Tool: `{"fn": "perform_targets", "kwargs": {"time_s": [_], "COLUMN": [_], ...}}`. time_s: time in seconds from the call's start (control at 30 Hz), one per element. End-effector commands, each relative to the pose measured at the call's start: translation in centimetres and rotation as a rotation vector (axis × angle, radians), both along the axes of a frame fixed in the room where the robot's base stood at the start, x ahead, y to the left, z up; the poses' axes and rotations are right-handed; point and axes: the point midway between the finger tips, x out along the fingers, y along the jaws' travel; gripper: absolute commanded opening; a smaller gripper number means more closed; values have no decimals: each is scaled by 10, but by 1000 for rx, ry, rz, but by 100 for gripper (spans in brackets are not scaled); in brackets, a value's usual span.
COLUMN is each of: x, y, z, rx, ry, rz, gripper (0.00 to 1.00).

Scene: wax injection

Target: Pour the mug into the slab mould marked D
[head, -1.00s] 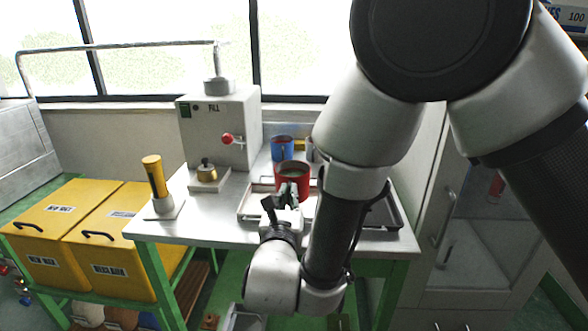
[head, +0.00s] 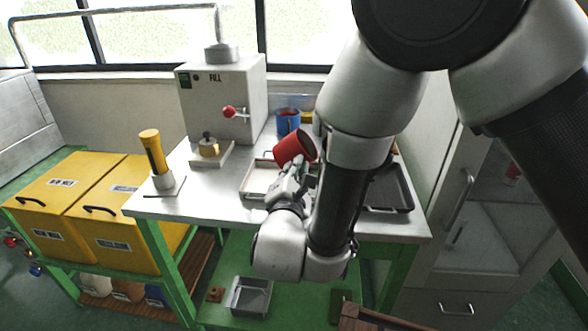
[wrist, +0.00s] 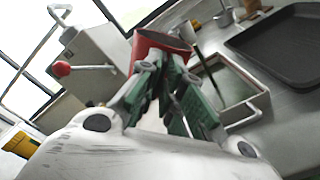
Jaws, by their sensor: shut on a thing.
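The red mug (head: 292,149) is held tilted above the worktable. Its red side shows in the wrist view (wrist: 147,48), right at my fingertips. My gripper (head: 292,178) is shut on the mug; the green-padded fingers (wrist: 172,85) close on it in the wrist view. A shallow pale-rimmed tray or mould (head: 252,190) lies on the table below and left of the mug, partly hidden by my arm. It appears in the wrist view (wrist: 262,88) right of the fingers. I cannot read a D on it. No pouring stream is visible.
A blue mug (head: 288,122) stands behind. A dark tray (head: 392,188) lies right of my arm. A grey metal pan (head: 250,297) sits below the tabletop.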

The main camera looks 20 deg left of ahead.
Motion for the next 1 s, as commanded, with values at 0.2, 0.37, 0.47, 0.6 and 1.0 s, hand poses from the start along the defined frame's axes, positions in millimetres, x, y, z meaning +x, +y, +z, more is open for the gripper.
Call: {"fn": "perform_targets", "kwargs": {"time_s": [0.2, 0.37, 0.47, 0.6, 1.0], "x": [3, 4, 5, 6, 6], "y": [-10, -17, -20, -23, -24], "z": [9, 13, 16, 18, 18], "rx": [337, 513, 590, 653, 676], "ry": [80, 123, 140, 155, 161], "rz": [0, 1, 0, 0, 1], "gripper": [0, 0, 0, 0, 0]}}
